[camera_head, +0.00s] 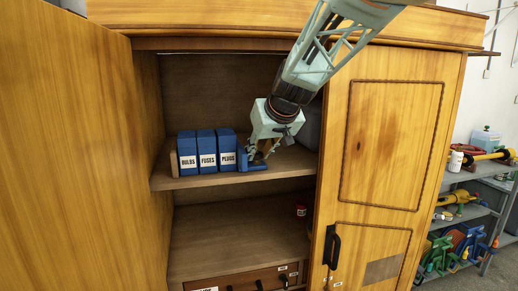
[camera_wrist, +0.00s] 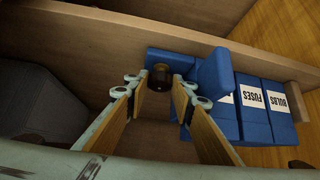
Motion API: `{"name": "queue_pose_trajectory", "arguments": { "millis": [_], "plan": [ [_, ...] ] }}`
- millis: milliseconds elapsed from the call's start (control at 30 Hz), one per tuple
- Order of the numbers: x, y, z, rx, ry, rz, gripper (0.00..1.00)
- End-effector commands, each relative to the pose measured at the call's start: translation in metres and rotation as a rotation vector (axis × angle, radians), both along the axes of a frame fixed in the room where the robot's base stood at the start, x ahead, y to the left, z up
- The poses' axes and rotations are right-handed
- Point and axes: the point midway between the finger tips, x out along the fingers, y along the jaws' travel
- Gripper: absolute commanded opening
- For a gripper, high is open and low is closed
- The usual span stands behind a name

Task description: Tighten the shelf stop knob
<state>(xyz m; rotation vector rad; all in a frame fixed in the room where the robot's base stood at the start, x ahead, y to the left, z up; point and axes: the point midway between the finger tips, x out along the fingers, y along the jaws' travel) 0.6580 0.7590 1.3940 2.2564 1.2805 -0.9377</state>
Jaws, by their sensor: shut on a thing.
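The shelf stop is a blue L-shaped bracket (camera_head: 253,166) at the right end of a row of blue boxes on the upper cabinet shelf. In the wrist view its upright plate (camera_wrist: 214,76) stands against the row. Its dark round knob (camera_wrist: 160,77) sits on the low part of the stop, left of the upright plate. My gripper (camera_head: 262,153) reaches down over the stop. In the wrist view my gripper's fingertips (camera_wrist: 160,83) lie on either side of the knob, shut on it. The knob is hidden by my gripper in the head view.
Blue boxes labelled BULBS (camera_head: 187,151), FUSES (camera_head: 207,150) and PLUGS (camera_head: 227,149) stand left of the stop. A dark grey object (camera_wrist: 38,105) is on the shelf's other side. The right cabinet door (camera_head: 392,150) is close to my arm. The lower shelf (camera_head: 235,240) is mostly clear.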

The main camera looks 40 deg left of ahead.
Motion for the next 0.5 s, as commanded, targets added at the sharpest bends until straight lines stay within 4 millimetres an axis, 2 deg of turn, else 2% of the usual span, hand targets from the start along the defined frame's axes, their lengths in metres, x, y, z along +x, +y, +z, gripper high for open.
{"name": "queue_pose_trajectory", "arguments": {
  "millis": [500],
  "plan": [
    [-0.0027,0.0003,-0.0007,-0.006,0.002,-0.067,0.12]
  ]
}}
